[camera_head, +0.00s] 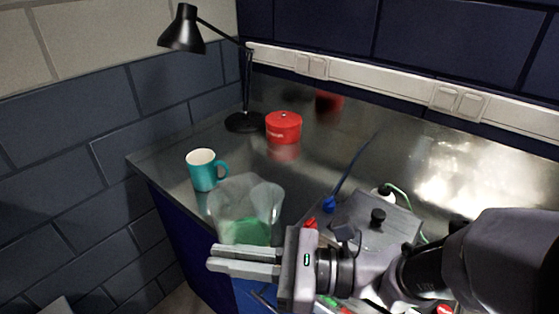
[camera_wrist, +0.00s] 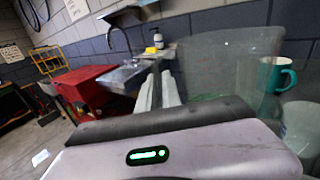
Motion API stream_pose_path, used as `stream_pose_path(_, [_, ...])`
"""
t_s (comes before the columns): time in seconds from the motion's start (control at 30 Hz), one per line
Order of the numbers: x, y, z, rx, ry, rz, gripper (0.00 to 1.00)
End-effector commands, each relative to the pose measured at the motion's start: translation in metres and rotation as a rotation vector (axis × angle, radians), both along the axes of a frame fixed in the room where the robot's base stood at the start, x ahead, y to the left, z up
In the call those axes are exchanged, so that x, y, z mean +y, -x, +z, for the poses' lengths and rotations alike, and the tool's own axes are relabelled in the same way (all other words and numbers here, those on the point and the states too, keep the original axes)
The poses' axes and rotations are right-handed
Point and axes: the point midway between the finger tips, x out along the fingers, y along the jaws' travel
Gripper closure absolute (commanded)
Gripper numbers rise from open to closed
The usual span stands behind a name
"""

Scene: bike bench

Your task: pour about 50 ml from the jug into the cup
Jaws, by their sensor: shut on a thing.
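In the wrist view the jug (camera_wrist: 215,65) is a large see-through shape right of my fingers (camera_wrist: 158,88). A teal cup (camera_head: 203,172) with a white inside stands upright on the bench behind the jug, handle to the right. The cup also shows at the right of the wrist view (camera_wrist: 277,73).
A red lidded pot (camera_head: 284,127) and a black lamp (camera_head: 245,121) stand behind the cup. A grey block with cables (camera_head: 372,215) is on the right. The bench (camera_head: 158,162) is clear left of the cup.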

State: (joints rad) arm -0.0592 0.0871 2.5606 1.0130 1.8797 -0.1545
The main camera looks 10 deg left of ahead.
Motion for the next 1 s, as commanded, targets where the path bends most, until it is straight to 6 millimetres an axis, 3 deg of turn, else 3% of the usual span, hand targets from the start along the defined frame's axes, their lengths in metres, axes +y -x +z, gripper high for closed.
stream_pose_path(0.37, [0.0, -0.002, 0.005, 0.024, -0.002, -0.004, 1.0])
stream_pose_path(0.73, [0.0, -0.012, 0.029, 0.195, -0.009, -0.008, 1.0])
stream_pose_path(1.0, [-0.001, -0.017, 0.03, 0.257, -0.009, -0.008, 1.0])
